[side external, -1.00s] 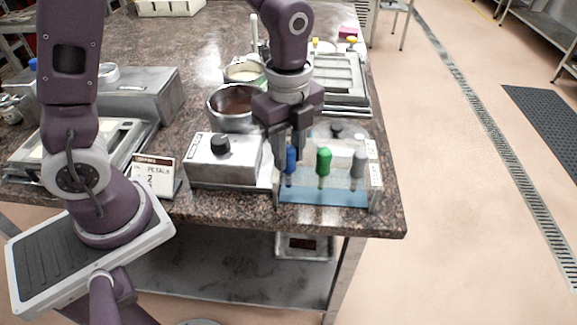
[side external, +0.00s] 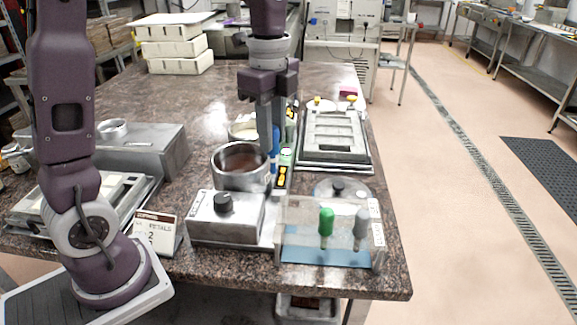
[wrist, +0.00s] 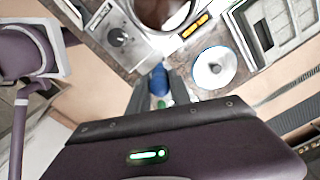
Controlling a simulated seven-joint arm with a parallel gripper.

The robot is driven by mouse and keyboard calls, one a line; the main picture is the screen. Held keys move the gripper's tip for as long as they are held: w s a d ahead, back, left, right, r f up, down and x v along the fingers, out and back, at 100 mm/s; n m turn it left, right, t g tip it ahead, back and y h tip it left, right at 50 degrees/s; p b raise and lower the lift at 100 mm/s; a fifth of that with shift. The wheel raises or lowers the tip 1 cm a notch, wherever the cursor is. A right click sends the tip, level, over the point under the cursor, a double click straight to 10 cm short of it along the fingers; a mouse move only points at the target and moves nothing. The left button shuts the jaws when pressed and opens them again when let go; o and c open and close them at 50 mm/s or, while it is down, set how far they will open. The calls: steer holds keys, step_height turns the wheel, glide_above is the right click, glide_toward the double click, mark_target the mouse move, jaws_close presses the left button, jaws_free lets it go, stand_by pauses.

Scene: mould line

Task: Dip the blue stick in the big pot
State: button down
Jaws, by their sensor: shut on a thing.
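My gripper (side external: 275,132) is shut on the blue stick (side external: 275,143) and holds it up, clear of the rack. The blue handle also shows between the fingers in the wrist view (wrist: 158,80); its lower end is hard to make out. The big pot (side external: 216,172), a steel pot with brown contents, stands just left of the gripper in the side view. It shows at the top of the wrist view (wrist: 140,14). The stick appears beside the pot's right rim, not in it.
A clear rack (side external: 292,213) holds a green stick (side external: 326,222) and a grey stick (side external: 361,222). A control box with a black knob (side external: 223,203) stands before the pot. A smaller pot (side external: 238,133) is behind it. A round lid (side external: 325,189) and grey mould (side external: 336,140) lie right.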

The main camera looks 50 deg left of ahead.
steer(key=a+r+n, duration=0.1)
steer(key=a+n, duration=0.4)
steer(key=a, duration=0.8)
steer(key=shift+s+d+f, duration=0.1)
steer(key=shift+d+f, duration=0.05)
steer(key=shift+f, duration=2.1)
steer(key=shift+s+d+f, duration=0.1)
steer(key=shift+d+f, duration=0.05)
steer(key=shift+f, duration=2.05)
step_height(320, 180, up, 8)
steer(key=shift+f, duration=0.25)
step_height(320, 180, up, 4)
